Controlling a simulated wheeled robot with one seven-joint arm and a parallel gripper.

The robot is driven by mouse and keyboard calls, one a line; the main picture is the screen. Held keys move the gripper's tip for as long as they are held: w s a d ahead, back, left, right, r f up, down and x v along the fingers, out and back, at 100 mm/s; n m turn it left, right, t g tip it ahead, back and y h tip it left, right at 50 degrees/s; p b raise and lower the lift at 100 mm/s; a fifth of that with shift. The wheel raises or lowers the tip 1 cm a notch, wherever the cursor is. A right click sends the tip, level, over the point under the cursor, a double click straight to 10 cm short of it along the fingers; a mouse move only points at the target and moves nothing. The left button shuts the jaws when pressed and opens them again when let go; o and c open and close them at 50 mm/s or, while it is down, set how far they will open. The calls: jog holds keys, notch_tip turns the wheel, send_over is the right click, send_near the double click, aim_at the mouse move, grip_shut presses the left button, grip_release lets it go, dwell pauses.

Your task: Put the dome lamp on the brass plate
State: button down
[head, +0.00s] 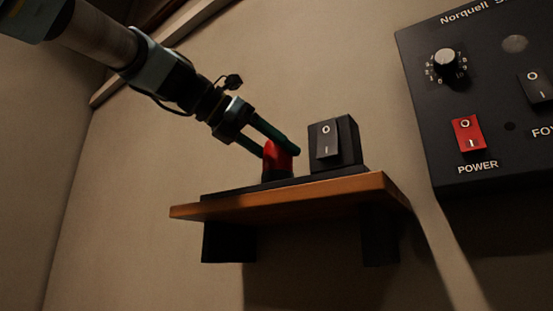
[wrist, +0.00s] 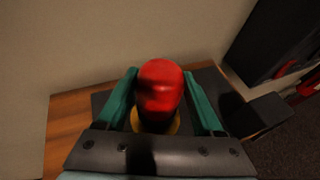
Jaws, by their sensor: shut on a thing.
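The dome lamp (head: 278,155) is a red dome over a darker base, upright at the shelf in the head view. The wrist view shows its red top (wrist: 160,85) between the two green fingers. My gripper (head: 280,151) is shut on the lamp, reaching down from the upper left. In the wrist view my gripper (wrist: 160,75) has a finger on each side of the dome. A yellow, brass-coloured rim (wrist: 176,125) shows under the dome; I cannot tell whether it is the brass plate or part of the lamp. The lamp hides its underside.
A wooden wall shelf (head: 310,193) carries a dark base strip (head: 222,191). A black rocker switch box (head: 349,140) stands just right of the lamp. A black panel (head: 430,95) with a knob and a red power switch (head: 468,134) is at the right. The wall on the left is bare.

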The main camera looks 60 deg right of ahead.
jog(key=shift+f, duration=0.65)
grip_release()
jog(key=shift+f, duration=0.1)
jog(key=b+v, duration=0.3)
jog(key=v, duration=0.9)
jog(key=shift+a+b, duration=0.1)
jog(key=shift+b, duration=0.3)
